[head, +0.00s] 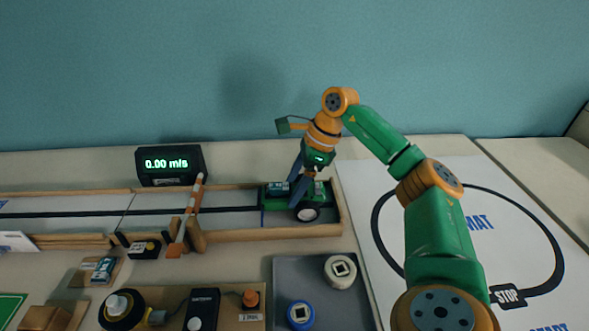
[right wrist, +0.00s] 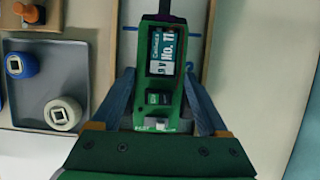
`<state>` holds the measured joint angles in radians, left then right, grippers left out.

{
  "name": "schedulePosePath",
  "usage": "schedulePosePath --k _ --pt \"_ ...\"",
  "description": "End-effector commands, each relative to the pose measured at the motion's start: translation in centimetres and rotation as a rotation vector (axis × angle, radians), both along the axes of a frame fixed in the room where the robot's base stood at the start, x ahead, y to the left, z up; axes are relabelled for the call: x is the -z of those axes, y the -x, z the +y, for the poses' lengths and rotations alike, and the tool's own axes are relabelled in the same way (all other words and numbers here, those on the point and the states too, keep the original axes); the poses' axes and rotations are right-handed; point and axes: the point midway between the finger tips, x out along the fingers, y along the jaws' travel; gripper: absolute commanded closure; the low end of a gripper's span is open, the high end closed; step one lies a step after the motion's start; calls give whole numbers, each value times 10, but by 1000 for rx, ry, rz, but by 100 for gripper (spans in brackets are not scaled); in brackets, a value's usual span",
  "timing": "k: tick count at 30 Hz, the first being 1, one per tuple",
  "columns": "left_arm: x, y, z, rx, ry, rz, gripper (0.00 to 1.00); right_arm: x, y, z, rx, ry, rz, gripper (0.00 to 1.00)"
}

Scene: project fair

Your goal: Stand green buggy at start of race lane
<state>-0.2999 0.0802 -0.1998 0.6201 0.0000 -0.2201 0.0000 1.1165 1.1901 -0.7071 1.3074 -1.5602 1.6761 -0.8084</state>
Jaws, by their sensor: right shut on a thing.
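The green buggy (head: 275,197) is at the right end of the race lane (head: 235,198), inside its wooden border, with a white wheel showing at the front. My right gripper (head: 303,190) reaches down onto it and is shut on it. In the right wrist view, the buggy (right wrist: 157,95) lies between the two blue fingers, with a battery labelled "No. 11" on top. I cannot tell whether its wheels touch the lane. An orange-and-white striped gate arm (head: 194,208) rises left of the buggy. My left gripper is not in view.
A speed display (head: 170,164) reading 0.00 m/s stands behind the lane. A grey tray (head: 318,270) with a white and a blue round part is in front. A white mat (head: 475,190) with a black loop lies right.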

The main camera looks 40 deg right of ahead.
Motion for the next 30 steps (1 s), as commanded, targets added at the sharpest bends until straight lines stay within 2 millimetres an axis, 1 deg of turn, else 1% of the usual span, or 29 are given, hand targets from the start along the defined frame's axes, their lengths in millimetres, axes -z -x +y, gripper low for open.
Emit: schedulePosePath --k 12,22,23,24,25,30 --pt "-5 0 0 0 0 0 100 0 0 0 0 0 -1 63" --pt "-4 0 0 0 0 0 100 1 0 0 0 0 -1 63" --pt "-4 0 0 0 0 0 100 1 0 0 0 0 -1 15" --pt "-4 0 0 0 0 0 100 1 0 0 0 0 -1 4" --pt "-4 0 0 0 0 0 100 1 0 0 0 0 -1 0" --pt "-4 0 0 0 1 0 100 1 0 0 0 0 0 0"
